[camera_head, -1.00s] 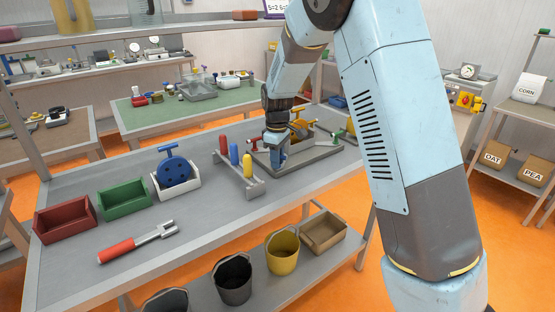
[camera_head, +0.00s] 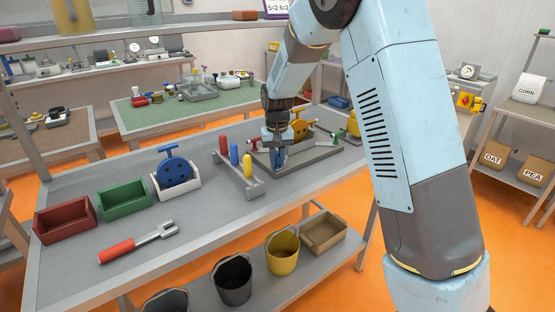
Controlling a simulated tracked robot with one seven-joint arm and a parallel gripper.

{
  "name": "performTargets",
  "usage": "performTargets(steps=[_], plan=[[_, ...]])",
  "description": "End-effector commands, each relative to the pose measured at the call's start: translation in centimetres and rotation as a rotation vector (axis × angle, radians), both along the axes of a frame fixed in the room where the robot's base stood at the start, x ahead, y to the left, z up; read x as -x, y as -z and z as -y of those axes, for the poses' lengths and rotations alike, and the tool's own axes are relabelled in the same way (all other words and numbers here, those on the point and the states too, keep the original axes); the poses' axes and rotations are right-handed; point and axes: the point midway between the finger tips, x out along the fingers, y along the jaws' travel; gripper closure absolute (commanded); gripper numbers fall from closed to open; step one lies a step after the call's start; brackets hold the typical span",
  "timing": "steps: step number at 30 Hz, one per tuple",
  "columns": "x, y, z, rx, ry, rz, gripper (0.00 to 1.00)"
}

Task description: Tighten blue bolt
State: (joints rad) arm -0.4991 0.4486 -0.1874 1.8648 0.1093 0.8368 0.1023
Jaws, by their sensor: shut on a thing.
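My gripper (camera_head: 277,153) reaches down over the left part of a grey tray-like fixture (camera_head: 317,156) on the workbench. It is shut on the blue bolt, which is mostly hidden between and behind the fingers. How deep the bolt sits cannot be told. A red-ended bolt (camera_head: 256,142) lies at the fixture's left side, close beside my gripper. A yellow wheel-like part (camera_head: 302,122) stands behind the gripper at the fixture.
Left of the fixture stands a rack (camera_head: 240,181) with red, blue and yellow handles. Further left are a white box (camera_head: 178,190) with a blue disc, a green bin (camera_head: 124,199) and a red bin (camera_head: 65,216). A red-handled fork tool (camera_head: 138,242) lies in front.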

Motion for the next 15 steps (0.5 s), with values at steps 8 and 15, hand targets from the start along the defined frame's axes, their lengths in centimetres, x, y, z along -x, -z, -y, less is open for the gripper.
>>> performTargets(steps=[8, 15], plan=[[-0.25, -0.16, 0.09, -0.001, 0.262, 0.007, 1.0], [-0.22, -0.14, 0.07, -0.001, 0.489, 0.006, 1.0]])
